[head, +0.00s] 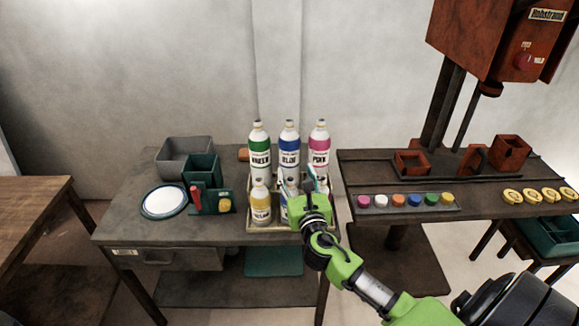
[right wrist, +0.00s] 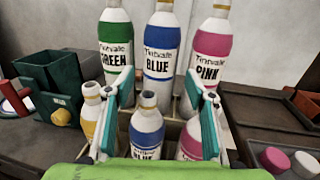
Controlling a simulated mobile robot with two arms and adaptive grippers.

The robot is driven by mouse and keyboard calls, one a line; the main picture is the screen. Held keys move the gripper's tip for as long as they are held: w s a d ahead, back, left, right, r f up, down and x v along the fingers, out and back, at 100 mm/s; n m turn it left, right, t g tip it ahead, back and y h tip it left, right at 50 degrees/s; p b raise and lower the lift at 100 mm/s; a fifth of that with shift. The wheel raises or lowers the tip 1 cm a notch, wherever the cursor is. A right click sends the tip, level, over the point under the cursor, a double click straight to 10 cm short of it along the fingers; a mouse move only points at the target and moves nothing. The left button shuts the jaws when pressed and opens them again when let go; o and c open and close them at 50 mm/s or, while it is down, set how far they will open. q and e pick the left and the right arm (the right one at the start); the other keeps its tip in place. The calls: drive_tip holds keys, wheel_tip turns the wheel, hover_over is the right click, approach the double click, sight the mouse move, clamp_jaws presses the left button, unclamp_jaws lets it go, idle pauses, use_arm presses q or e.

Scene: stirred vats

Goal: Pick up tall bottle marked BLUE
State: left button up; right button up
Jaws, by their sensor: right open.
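The tall bottle marked BLUE (head: 290,147) stands upright in the back row of a tray (head: 262,228), between the tall GREEN bottle (head: 259,150) and the tall PINK bottle (head: 319,148). In the right wrist view the BLUE bottle (right wrist: 161,58) is straight ahead, beyond a short bottle marked BLUE (right wrist: 147,130). My right gripper (right wrist: 160,92) is open, its fingers on either side of the short BLUE bottle's top and apart from the tall one. In the head view my right gripper (head: 307,188) hides part of the front row. My left gripper is not in view.
A short yellow bottle (head: 260,202) and a short pink bottle (right wrist: 189,140) flank the short BLUE one. Left on the table are a white plate (head: 165,201), a grey bin (head: 184,157) and a green caddy (head: 202,168). A bench with colored caps (head: 399,199) stands at right.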

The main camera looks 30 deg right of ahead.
sight(292, 159)
drive_tip(key=x, duration=0.9)
drive_tip(key=shift+w+d+f, duration=0.2)
drive_tip(key=shift+w+f, duration=0.15)
drive_tip(key=shift+s, duration=0.1)
drive_tip(key=c, duration=1.3)
drive_tip(key=shift+r, duration=0.15)
clamp_jaws()
